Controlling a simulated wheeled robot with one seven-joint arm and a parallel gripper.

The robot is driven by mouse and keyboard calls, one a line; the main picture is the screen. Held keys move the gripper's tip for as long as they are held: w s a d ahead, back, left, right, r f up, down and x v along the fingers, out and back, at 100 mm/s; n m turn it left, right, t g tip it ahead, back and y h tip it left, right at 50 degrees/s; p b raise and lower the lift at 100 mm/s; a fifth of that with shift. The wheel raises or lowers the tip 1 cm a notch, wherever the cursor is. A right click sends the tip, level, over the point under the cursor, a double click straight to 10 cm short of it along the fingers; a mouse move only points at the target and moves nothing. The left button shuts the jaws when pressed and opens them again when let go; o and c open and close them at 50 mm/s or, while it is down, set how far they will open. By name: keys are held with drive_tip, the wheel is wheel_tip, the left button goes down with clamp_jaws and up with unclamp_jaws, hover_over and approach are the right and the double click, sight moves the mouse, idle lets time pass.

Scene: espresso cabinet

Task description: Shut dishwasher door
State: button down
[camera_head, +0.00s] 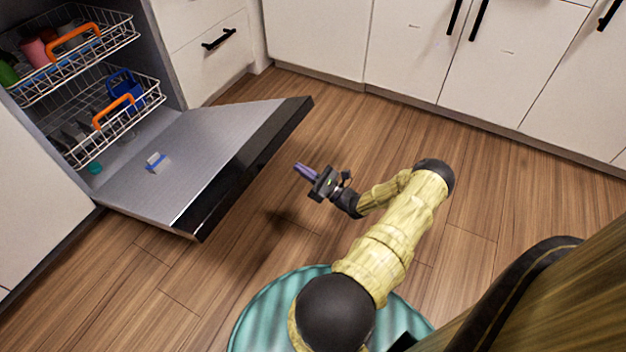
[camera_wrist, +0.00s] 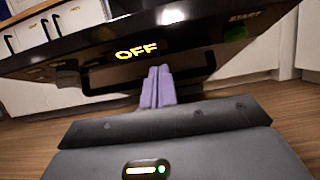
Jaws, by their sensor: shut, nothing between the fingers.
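The dishwasher door (camera_head: 200,150) is folded down, open and lying nearly flat above the floor, its grey inner face up. Its black outer edge (camera_head: 250,170) faces my gripper. My gripper (camera_head: 300,168) is shut and empty, just to the right of that edge, with a gap visible between them in the head view. In the wrist view the two purple fingers (camera_wrist: 158,88) are together and point at the black front panel (camera_wrist: 90,48), which shows the word OFF and a dark handle. Whether the fingertips touch the panel cannot be told there.
The upper rack (camera_head: 85,60) and lower rack (camera_head: 120,100) hold dishes and have orange handles. They sit mostly inside the dishwasher. White cabinets (camera_head: 400,50) with black handles line the back. The wooden floor (camera_head: 330,120) around my gripper is clear.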

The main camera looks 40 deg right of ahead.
sight(279, 147)
drive_tip(key=w+a+r+b, duration=0.1)
drive_tip(key=w+r+b, duration=0.1)
drive_tip(key=w+r, duration=0.2)
drive_tip(key=shift+a+r, duration=0.2)
drive_tip(key=shift+r, duration=0.15)
drive_tip(key=shift+w+r, duration=0.1)
drive_tip(key=shift+r, duration=0.05)
